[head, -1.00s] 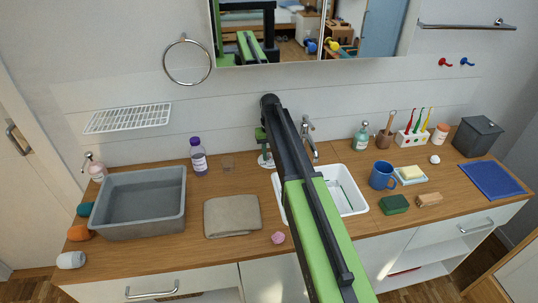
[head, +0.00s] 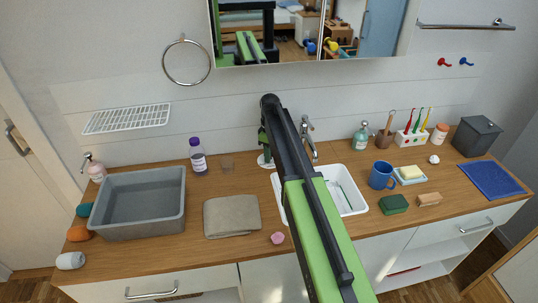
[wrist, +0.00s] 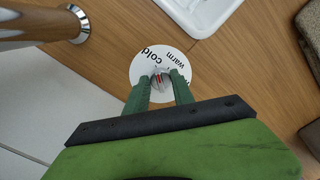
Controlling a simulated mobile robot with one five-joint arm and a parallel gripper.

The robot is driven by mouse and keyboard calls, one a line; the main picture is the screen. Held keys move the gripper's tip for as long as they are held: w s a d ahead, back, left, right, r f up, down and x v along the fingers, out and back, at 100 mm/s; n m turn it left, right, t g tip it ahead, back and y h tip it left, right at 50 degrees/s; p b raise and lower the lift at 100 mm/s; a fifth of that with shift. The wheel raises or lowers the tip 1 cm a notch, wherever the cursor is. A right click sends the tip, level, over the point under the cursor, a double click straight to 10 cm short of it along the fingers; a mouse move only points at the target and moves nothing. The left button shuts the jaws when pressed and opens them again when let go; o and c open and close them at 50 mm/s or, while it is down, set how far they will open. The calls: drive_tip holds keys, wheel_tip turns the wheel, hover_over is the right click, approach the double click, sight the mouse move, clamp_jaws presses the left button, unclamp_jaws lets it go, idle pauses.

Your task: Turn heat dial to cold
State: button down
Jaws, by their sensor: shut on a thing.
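The heat dial is a white disc (wrist: 141,66) lying on the wooden counter, with "cold" and "warm" printed along its far side. Its grey knob (wrist: 160,80) with red marks sits at the middle, between my fingertips. My gripper (wrist: 163,83) has its green fingers shut on the knob. The fingers hide the near part of the disc, so any other label there is covered. I cannot tell exactly which label the knob points to. In the head view the disc's edge (head: 264,164) shows left of the sink, mostly behind my arm.
The chrome tap (head: 307,135) rises close to the dial, and its base (wrist: 78,24) shows in the wrist view. The white sink (head: 352,199) is just right. A folded cloth (head: 231,216), purple-capped bottle (head: 198,158) and grey basin (head: 137,228) stand left.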

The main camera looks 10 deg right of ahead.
drive_tip(key=shift+n, duration=0.6)
drive_tip(key=c, duration=1.1)
unclamp_jaws()
wheel_tip(320, 180, up, 12)
drive_tip(key=p, duration=1.2)
